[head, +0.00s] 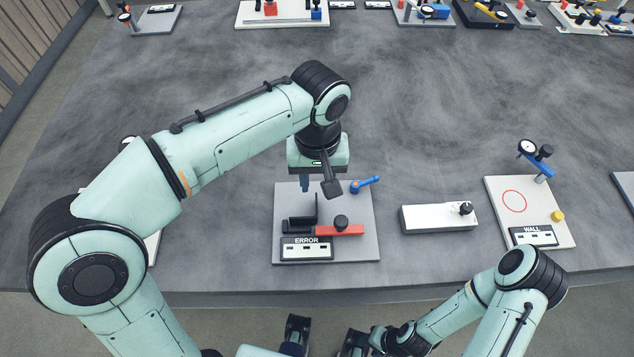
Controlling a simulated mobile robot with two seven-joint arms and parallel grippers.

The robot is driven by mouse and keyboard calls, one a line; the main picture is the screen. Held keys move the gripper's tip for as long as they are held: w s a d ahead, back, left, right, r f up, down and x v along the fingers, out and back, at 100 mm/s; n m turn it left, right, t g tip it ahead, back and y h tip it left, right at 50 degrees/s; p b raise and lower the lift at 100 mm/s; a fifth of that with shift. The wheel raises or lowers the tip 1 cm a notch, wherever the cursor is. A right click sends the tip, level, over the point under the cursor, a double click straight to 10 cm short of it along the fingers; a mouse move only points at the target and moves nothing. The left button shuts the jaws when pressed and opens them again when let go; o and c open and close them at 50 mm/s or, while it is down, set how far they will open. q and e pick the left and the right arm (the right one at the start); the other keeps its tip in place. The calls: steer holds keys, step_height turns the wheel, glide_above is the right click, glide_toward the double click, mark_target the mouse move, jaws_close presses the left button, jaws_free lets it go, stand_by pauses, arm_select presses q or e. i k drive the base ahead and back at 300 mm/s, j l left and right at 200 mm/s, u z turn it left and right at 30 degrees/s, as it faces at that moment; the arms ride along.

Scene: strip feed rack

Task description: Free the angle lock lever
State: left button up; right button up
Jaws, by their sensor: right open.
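A grey plate (360,252) labelled "ERROR" lies near the table's front edge. A blue lever (366,184) sticks out to the right near its back edge; it looks like the angle lock lever, but no label confirms this. My right gripper (325,338) is open and empty, in front of the table.
Right of the plate are a white block (435,220) with a black knob and a white board (500,205) labelled "WALL", with a dial and blue arm. Several other stations line the table's back. The table (440,110) between is clear. My left forearm hides part of the left side.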

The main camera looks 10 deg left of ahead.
mark_target(355, 186)
steer(key=k, duration=1)
